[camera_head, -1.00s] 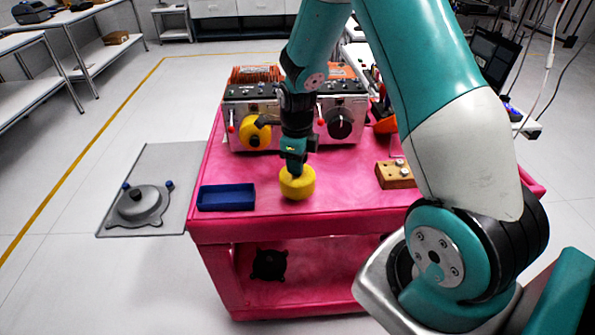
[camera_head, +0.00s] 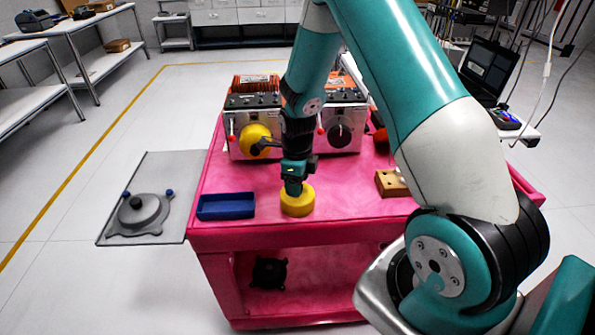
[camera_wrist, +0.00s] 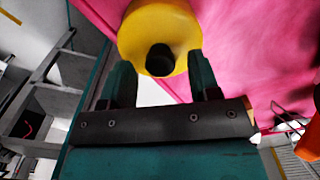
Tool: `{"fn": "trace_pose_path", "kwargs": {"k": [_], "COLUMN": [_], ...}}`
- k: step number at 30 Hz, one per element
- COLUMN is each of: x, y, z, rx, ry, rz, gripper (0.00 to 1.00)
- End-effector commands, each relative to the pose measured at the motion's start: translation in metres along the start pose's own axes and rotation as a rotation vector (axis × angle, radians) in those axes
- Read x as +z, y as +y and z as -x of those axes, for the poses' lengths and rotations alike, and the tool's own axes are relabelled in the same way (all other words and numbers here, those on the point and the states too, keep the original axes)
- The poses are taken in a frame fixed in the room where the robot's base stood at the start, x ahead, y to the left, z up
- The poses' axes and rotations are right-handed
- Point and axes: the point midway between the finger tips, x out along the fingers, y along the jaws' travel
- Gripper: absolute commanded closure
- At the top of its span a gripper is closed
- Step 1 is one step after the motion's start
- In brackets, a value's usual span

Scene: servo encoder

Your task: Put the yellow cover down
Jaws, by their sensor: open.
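The yellow cover (camera_head: 297,202) is a round cap on the pink cart top (camera_head: 350,207), near its front edge and to the right of the blue tray. My gripper (camera_head: 293,188) is directly above it, pointing down. In the wrist view the yellow cover (camera_wrist: 160,28) has a dark knob (camera_wrist: 160,60) in its middle. The two fingers of my gripper (camera_wrist: 163,85) stand apart on either side of the knob, with gaps between them and it. The gripper is open and holds nothing.
A blue tray (camera_head: 226,206) lies left of the cover. Two grey servo units (camera_head: 252,122) stand behind, one with another yellow cover (camera_head: 254,141) on its face. A wooden block (camera_head: 391,183) is to the right. A grey plate (camera_head: 150,190) with a flange adjoins the cart's left side.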

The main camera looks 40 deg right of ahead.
Motion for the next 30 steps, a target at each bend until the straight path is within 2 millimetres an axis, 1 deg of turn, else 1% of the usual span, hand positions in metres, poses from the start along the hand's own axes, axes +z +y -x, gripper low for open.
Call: {"fn": "trace_pose_path", "kwargs": {"k": [4,12,15,20,22,23,26,29,30], "x": [0.001,0.001,0.001,0.001,0.002,0.004,0.010,0.015,0.015], "y": [-0.001,-0.001,-0.001,0.000,0.006,0.010,0.037,0.079,0.098], "z": [0.021,0.080,0.097,0.114,0.120,0.124,0.140,0.163,0.172], "rx": [-0.005,-0.006,-0.005,-0.002,0.001,0.003,0.010,0.012,0.010], "ry": [-0.005,-0.005,-0.004,-0.003,-0.009,-0.015,-0.048,-0.104,-0.130], "rz": [0.000,0.000,0.000,0.006,0.055,0.097,0.348,0.745,0.927], "gripper": [0.44,0.44,0.44,0.44,0.44,0.44,0.44,0.44,0.44]}}
